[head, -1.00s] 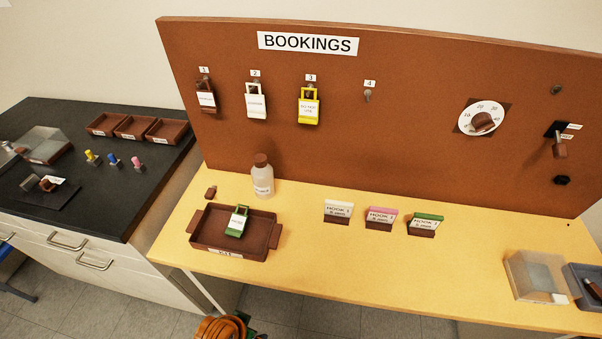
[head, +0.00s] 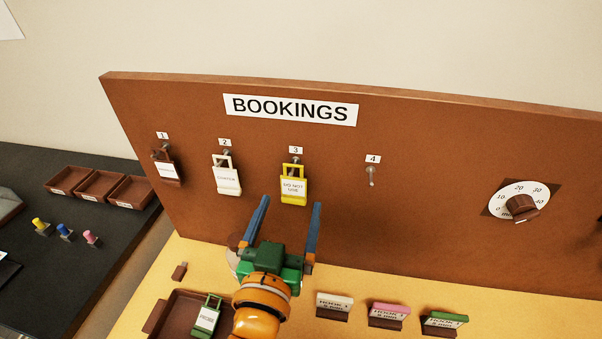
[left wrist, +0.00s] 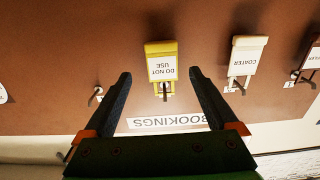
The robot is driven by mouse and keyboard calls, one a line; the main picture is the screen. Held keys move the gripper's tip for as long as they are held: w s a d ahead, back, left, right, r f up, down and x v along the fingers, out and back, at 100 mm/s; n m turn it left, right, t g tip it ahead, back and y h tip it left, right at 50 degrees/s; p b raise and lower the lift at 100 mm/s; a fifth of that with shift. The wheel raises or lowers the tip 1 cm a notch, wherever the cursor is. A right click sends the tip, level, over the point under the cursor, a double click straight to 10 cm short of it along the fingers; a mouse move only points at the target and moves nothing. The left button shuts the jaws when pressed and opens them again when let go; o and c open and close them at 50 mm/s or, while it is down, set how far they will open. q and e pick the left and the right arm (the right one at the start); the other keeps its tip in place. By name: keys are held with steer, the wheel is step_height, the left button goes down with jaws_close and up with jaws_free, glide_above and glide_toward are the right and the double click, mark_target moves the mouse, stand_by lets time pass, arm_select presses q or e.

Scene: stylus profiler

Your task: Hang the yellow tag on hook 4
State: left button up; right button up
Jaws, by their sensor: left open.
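The yellow tag (head: 294,187), labelled "DO NOT USE", hangs on hook 3 of the brown board. It also shows in the left wrist view (left wrist: 161,66), upside down, ahead of my fingers. Hook 4 (head: 371,176) is bare, to the right of the yellow tag; in the left wrist view a bare hook (left wrist: 97,92) shows left of the tag. My left gripper (head: 290,204) is open and empty, its two blue fingers pointing up at the board just below the tag. The tag lies between the finger lines but is not touched. My right gripper is not in view.
A brown tag (head: 167,168) hangs on hook 1 and a white tag (head: 227,179) on hook 2. A brown tray (head: 160,318) holds a green tag (head: 207,318). Several label cards (head: 389,312) stand on the yellow bench. A dial (head: 519,201) is on the board's right.

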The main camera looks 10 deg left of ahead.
mark_target(293, 188)
arm_select(q)
steer(key=shift+w+a+r+b, duration=0.15)
steer(key=shift+w+r+b, duration=0.25)
steer(key=shift+r, duration=0.25)
steer(key=w, duration=0.1)
steer(key=w+f, duration=0.1)
steer(key=w, duration=0.1)
steer(key=shift+w, duration=0.45)
steer(key=shift+s+r, duration=0.1)
steer(key=shift+s, duration=0.25)
steer(key=shift+c, duration=1.1)
steer(key=shift+s, duration=0.1)
steer(key=c, duration=1.2)
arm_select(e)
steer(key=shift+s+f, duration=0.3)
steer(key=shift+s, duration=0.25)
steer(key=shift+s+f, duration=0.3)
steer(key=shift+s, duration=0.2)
